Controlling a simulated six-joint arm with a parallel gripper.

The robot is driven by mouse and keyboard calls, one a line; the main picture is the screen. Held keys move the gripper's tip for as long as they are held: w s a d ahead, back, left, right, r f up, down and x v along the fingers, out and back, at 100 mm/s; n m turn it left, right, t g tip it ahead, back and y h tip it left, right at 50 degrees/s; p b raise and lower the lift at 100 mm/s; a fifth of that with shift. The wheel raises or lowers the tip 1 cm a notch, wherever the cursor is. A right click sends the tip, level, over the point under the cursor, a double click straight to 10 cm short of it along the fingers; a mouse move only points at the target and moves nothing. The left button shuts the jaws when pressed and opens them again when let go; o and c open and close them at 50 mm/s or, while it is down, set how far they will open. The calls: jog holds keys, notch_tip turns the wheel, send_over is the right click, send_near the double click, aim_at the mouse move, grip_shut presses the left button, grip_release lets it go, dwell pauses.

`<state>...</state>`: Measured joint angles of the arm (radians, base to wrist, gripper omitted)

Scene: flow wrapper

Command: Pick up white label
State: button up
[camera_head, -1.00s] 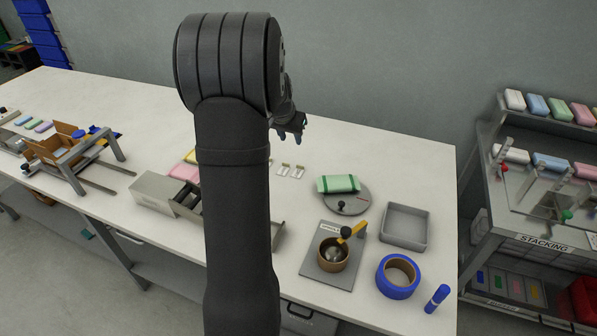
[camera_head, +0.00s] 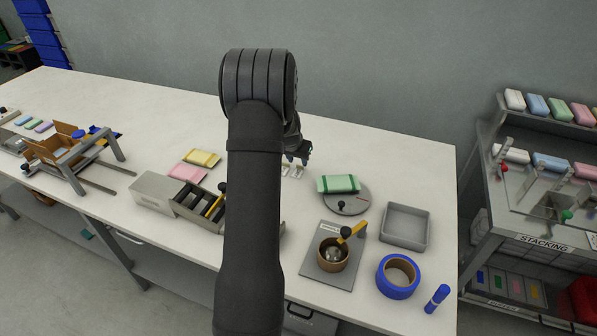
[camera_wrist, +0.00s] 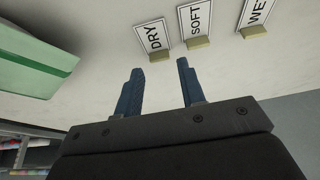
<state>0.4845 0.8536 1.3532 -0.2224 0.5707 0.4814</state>
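Three small white labels on yellowish feet stand on the table, reading DRY (camera_wrist: 153,36), SOFT (camera_wrist: 196,20) and one partly cut off that seems to read WET (camera_wrist: 256,12). In the head view two labels (camera_head: 297,171) show just below my gripper (camera_head: 299,156); my arm may hide another. In the wrist view my gripper (camera_wrist: 158,76) has its two blue fingers apart with nothing between them. The fingertips point toward the DRY and SOFT labels, apart from them in the picture.
A green wrapped pack (camera_head: 338,184) lies on a round grey scale (camera_head: 347,201) to the right. A grey tray (camera_head: 405,227), a brown pot (camera_head: 333,255) and blue tape (camera_head: 398,276) are nearer the front. Yellow (camera_head: 202,158) and pink (camera_head: 187,172) packs lie left.

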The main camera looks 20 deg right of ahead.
aim_at(300, 168)
jog(key=shift+x, duration=1.8)
jog(key=shift+s, duration=0.1)
grip_shut()
